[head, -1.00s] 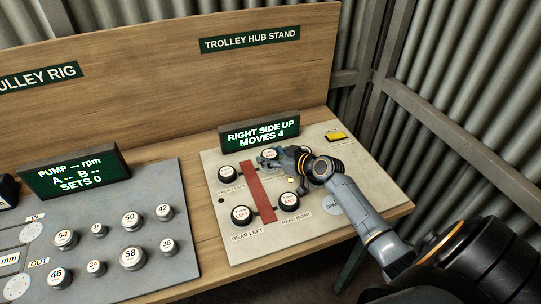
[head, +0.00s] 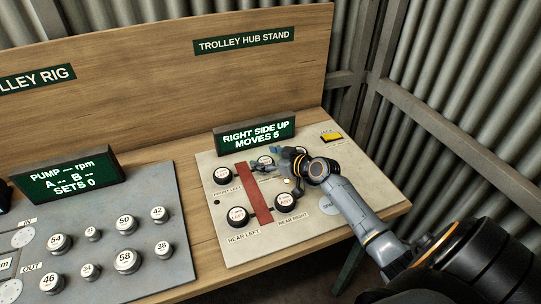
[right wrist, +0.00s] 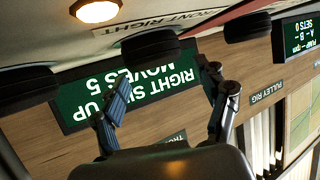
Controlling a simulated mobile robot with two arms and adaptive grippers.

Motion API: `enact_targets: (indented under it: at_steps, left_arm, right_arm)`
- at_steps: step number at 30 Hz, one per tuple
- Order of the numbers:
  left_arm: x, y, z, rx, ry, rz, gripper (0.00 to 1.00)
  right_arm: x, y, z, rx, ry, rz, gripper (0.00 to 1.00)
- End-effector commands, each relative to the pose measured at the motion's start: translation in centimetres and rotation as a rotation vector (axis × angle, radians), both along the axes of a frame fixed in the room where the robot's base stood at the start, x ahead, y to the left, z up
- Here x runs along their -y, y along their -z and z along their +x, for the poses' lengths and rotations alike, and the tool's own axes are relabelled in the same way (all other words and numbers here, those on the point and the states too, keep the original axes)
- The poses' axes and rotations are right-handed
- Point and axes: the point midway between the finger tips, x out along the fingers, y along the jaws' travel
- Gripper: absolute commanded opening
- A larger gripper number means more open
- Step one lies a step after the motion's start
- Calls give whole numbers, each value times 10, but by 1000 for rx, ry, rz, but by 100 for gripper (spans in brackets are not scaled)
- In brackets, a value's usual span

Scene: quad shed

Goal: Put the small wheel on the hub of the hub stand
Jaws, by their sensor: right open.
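The hub stand (head: 236,245) is a pale plate on the bench at the right. Dark wheels with white caps stand at its front left (head: 222,175), rear left (head: 238,217) and rear right (head: 285,202). Another dark wheel (head: 265,162), at the front right, is partly behind my right gripper (head: 277,151); it also shows in the right wrist view (right wrist: 150,45). I cannot tell which wheel is the small one. My right gripper is open, its fingers (right wrist: 166,93) apart and empty close to the front right wheel. My left gripper is not in view.
A red bar (head: 253,193) lies between the left and right wheels. A yellow button (head: 331,138) is at the back right. The pulley rig (head: 110,280) with several knobs is at left.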

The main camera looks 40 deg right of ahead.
Motion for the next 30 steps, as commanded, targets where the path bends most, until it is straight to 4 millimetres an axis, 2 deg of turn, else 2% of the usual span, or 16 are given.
enact_targets:
  at_steps: [1,6,8,18,24,30]
  left_arm:
    - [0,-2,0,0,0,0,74]
    - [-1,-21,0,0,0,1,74]
    - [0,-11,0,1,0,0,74]
    - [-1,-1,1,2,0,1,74]
    - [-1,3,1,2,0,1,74]
    - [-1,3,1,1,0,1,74]
  right_arm:
    - [-5,13,-5,-28,-6,9,74]
    - [-5,-4,-5,-27,-5,10,74]
    - [0,-1,-19,-27,-4,4,74]
    - [17,-35,-82,-16,-3,2,74]
    - [23,-46,-103,-13,-1,4,74]
    - [24,-51,-110,-12,-1,4,74]
